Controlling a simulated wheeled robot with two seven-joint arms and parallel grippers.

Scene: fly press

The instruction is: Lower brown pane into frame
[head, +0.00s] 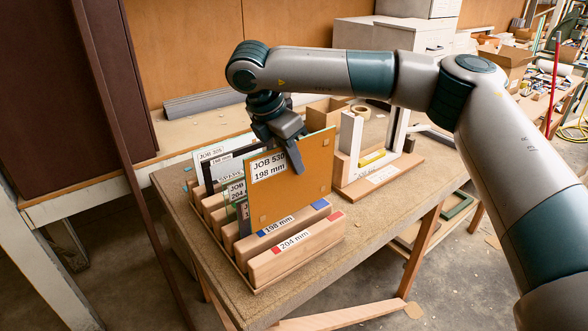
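The brown pane (292,196) carries a label reading JOB 530, 198 mm, and stands upright at the front of the wooden rack (262,286). Its lower edge meets the back of the block marked 198 mm; whether it sits in a slot or hangs just above is hidden. My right gripper (294,158) reaches over the pane's top edge, one finger in front of its face. The other finger is hidden behind, so its grip is unclear. A frame with white uprights (349,142) on a wooden base (381,178) stands to the right. My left gripper is out of view.
Several other labelled panes (214,152) stand in the rack behind the brown one. A dark upright post (140,190) stands at the left.

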